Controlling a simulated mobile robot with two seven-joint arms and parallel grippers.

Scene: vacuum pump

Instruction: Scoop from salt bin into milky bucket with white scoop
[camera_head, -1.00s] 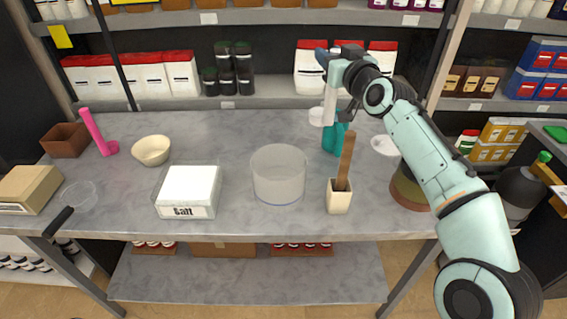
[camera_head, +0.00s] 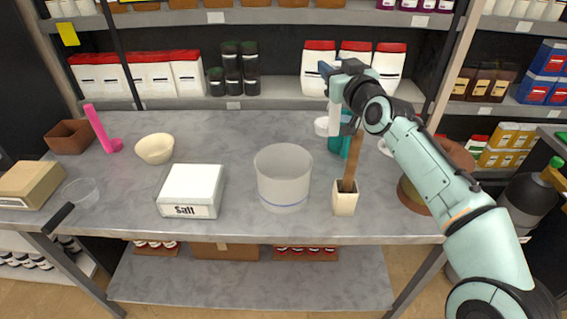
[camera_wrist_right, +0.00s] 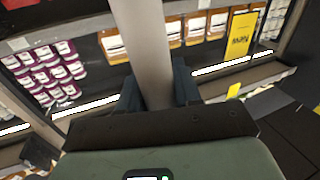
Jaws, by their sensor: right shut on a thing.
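The white salt bin (camera_head: 178,209) stands on the table, left of centre, with a "Salt" label on its front and white contents level near its rim. The milky bucket (camera_head: 284,182), translucent with a blue line near its base, stands upright to its right. My right gripper (camera_head: 338,77) is shut on the white scoop's handle (camera_head: 333,112), above the back of the table. The scoop's handle hangs downward and its pale bowl is at the lower end. The handle also shows as a pale rod (camera_wrist_right: 145,50) between the fingers in the right wrist view. My left gripper is not in view.
A cream holder (camera_head: 345,203) with a wooden-handled tool and a teal container (camera_head: 338,145) stand right of the bucket. A beige bowl (camera_head: 154,149), a pink tool (camera_head: 99,129) and a brown box (camera_head: 70,136) are at left. Stocked shelves rise behind.

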